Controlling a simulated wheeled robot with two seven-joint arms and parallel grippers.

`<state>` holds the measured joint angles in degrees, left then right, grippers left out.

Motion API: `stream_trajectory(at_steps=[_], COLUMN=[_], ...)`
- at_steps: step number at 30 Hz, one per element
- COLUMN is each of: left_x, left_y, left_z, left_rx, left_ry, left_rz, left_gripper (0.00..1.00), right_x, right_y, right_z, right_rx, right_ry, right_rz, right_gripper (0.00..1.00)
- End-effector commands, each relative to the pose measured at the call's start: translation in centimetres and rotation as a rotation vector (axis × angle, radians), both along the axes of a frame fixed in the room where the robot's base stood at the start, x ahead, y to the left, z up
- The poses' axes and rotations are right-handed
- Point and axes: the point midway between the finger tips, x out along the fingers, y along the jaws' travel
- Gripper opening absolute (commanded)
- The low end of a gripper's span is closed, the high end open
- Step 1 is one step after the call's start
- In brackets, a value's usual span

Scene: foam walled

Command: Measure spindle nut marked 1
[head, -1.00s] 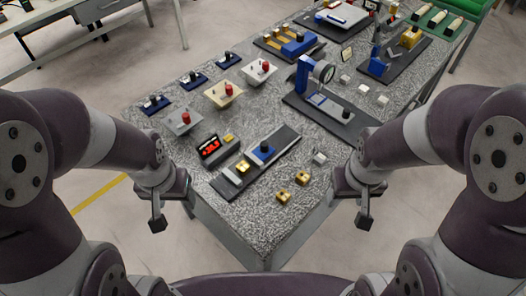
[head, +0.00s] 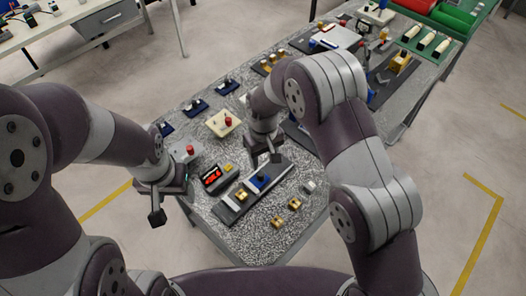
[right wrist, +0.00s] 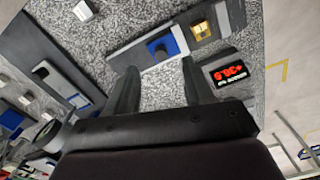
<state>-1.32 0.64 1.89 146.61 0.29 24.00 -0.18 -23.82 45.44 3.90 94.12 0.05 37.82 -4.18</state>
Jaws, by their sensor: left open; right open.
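A dark measuring rail (head: 255,195) with a blue slider (head: 260,182) lies on the speckled table. A brass block (head: 240,195) sits at its near left end; it also shows in the right wrist view (right wrist: 200,28). Two loose brass blocks (head: 277,221) (head: 294,204) lie near the front edge. No marked number is readable. My right gripper (head: 265,158) is open and empty above the rail's far side; in its wrist view its fingers (right wrist: 160,85) point toward the slider. My left gripper (head: 160,205) is open and empty, off the table's left edge.
Bases with red knobs (head: 226,121) and blue trays (head: 196,107) line the left side. A small grey block (head: 309,186) lies right of the rail. My right arm hides much of the table's middle. The front corner is clear.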

Motion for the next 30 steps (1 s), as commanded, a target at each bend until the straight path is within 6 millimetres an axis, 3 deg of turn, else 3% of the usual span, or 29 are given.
stream_trajectory(at_steps=[3, 7, 21, 30], left_x=[-0.1, -0.1, 0.0, 0.0], left_y=[0.0, 0.0, 0.0, 0.0], left_z=[-0.4, 0.1, 3.7, 4.0], left_rx=[0.000, 0.000, 0.000, 0.000], left_ry=[0.002, 0.002, 0.002, 0.002], left_rz=[0.000, 0.000, 0.000, 0.000], left_gripper=[0.61, 0.61, 0.61, 0.61], right_x=[2.8, 2.6, 2.6, 2.6], right_y=[1.3, 1.1, 1.1, 1.1], right_z=[0.8, 0.3, -9.5, -11.5], right_rx=[0.015, 0.007, 0.008, 0.010], right_ry=[-0.035, -0.015, -0.017, -0.021], right_rz=[0.022, 0.039, 0.037, 0.036], right_gripper=[0.52, 0.52, 0.52, 0.52])
